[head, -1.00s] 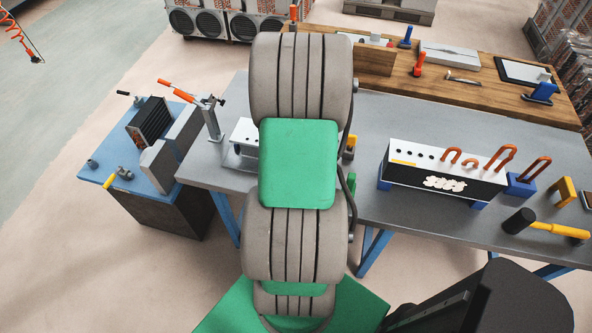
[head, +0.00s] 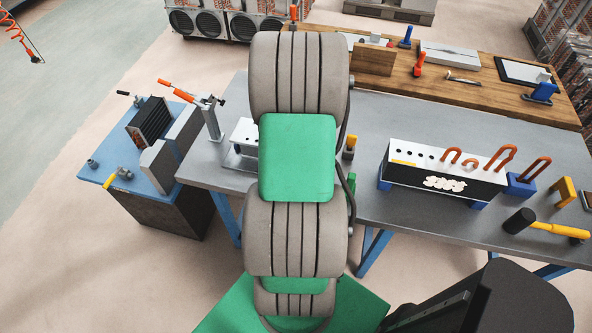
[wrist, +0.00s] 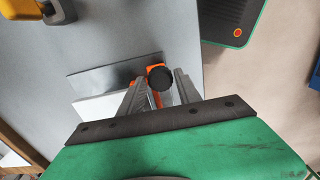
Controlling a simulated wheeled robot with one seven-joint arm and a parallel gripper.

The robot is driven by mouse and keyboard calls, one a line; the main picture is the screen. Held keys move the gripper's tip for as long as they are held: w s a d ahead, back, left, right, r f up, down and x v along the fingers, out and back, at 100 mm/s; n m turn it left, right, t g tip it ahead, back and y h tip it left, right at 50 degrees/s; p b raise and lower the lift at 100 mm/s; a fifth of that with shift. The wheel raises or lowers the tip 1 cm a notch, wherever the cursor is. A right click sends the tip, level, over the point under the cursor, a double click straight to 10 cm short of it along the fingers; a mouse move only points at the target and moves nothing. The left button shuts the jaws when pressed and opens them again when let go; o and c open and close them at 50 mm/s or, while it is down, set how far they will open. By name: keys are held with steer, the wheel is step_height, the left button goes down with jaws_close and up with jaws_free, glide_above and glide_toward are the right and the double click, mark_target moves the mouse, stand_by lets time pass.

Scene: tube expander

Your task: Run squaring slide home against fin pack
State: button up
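In the wrist view my gripper (wrist: 160,82) points down at the bench. Its two grey fingers stand apart on either side of an orange part with a round black knob (wrist: 160,77). I see no clear contact. This may be the squaring slide's handle, but I cannot be sure. A white block (wrist: 95,105) and a grey plate (wrist: 112,76) lie to its left. In the head view my arm hides the gripper and most of this fixture; only the white block's left end (head: 243,132) shows. I cannot make out the fin pack's contact with the slide.
A post with orange handles (head: 210,120) stands left of the fixture. A white-topped block with copper bends (head: 440,155) and a yellow-handled mallet (head: 550,228) are farther right. A blue cart (head: 105,167) stands at left.

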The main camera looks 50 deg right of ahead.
steer(key=o, duration=0.3)
steer(key=shift+o, duration=0.2)
steer(key=shift+r+p, duration=2.55)
steer(key=shift+r, duration=1)
steer(key=shift+f, duration=0.1)
